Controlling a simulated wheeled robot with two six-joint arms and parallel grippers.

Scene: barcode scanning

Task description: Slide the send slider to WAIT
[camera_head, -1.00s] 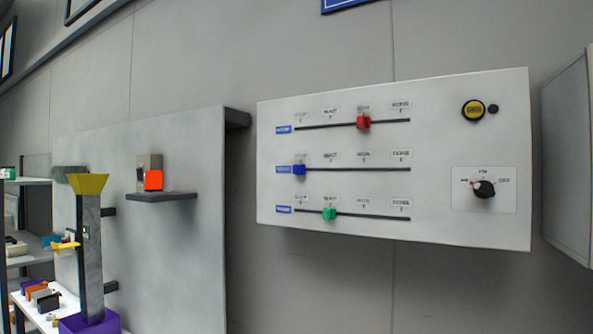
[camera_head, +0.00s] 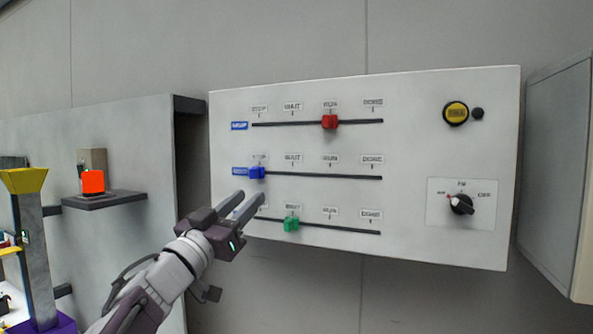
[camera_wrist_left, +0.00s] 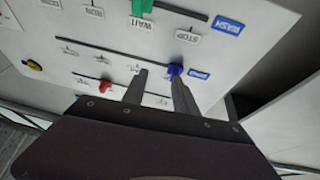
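A white wall panel (camera_head: 410,210) carries three horizontal sliders. The middle slider's blue knob (camera_head: 257,172) is at its left end, under STOP. It also shows in the left wrist view (camera_wrist_left: 175,69). The middle row's blue name plate (camera_head: 240,171) is too blurred to read surely as send. The WAIT mark (camera_head: 292,159) on that row is to the knob's right. My left gripper (camera_head: 250,196) is open and empty, its fingers pointing at the panel just below the blue knob. In the left wrist view one fingertip overlaps the knob's edge; contact is unclear. My right gripper is not in view.
The top slider's red knob (camera_head: 330,122) is at RUN. The bottom slider's green knob (camera_head: 291,224) is at WAIT, close right of my gripper. A yellow button (camera_head: 456,113) and a rotary switch (camera_head: 461,204) are on the panel's right. A small shelf (camera_head: 104,200) stands left.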

